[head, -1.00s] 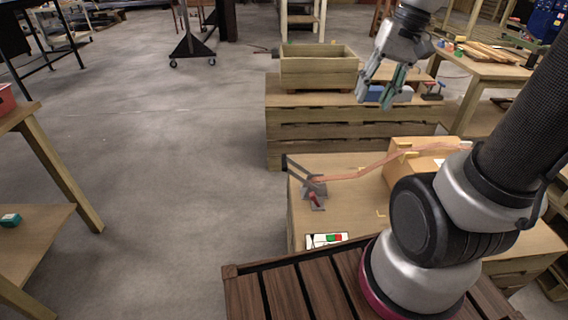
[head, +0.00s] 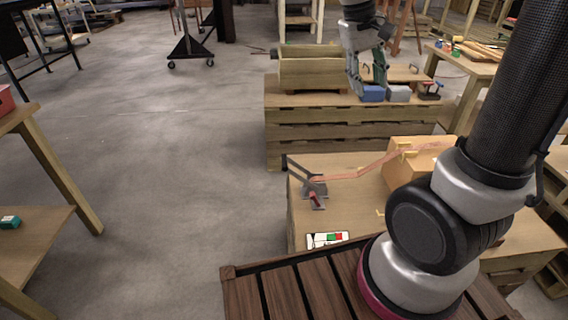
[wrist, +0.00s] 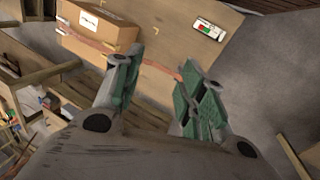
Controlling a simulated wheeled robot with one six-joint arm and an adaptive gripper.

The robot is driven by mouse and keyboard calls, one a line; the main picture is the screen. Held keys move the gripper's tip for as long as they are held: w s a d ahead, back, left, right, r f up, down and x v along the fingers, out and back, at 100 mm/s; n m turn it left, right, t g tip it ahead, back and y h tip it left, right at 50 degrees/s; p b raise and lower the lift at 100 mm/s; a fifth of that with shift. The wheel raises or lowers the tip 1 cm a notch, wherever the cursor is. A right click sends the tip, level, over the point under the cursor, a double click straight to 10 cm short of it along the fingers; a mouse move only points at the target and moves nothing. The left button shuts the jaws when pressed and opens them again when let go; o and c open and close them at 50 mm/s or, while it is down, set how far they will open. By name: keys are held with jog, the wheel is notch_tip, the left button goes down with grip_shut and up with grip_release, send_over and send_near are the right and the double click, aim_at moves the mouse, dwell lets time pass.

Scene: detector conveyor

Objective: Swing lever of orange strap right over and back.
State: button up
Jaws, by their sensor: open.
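The orange strap (head: 358,172) runs across the near wooden table from a cardboard box (head: 408,155) to a grey metal ratchet (head: 315,190) with a small red part. The dark lever (head: 303,171) slants up and left from the ratchet toward the table's left edge. My gripper (head: 367,80) is open and empty, in the air beyond and above the ratchet, pointing down. In the wrist view the strap (wrist: 151,64) passes between my green-padded fingers (wrist: 156,68) and stays well below them. The ratchet and lever are hidden there, probably behind the right finger.
A card with red and green squares (head: 327,240) lies at the table's near edge.

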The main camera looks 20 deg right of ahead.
jog(key=w+a+f+g+h, duration=0.1)
jog(key=w+a+f+h, duration=0.25)
jog(key=w+f, duration=0.45)
jog(key=t+h, duration=0.1)
jog(key=h, duration=0.4)
send_over(284, 162)
notch_tip(284, 162, down, 16)
jog(key=a+f+n+t+h, duration=0.2)
jog(key=a+f+t+h, duration=0.3)
jog(key=f, duration=0.9)
jog(key=d, duration=0.1)
jog(key=d+g+y, duration=0.1)
jog(key=d, duration=0.1)
jog(key=w+d+f+y, duration=0.1)
jog(key=d, duration=0.1)
jog(key=shift+w+d, duration=0.1)
jog(key=shift+d, duration=0.15)
grip_shut()
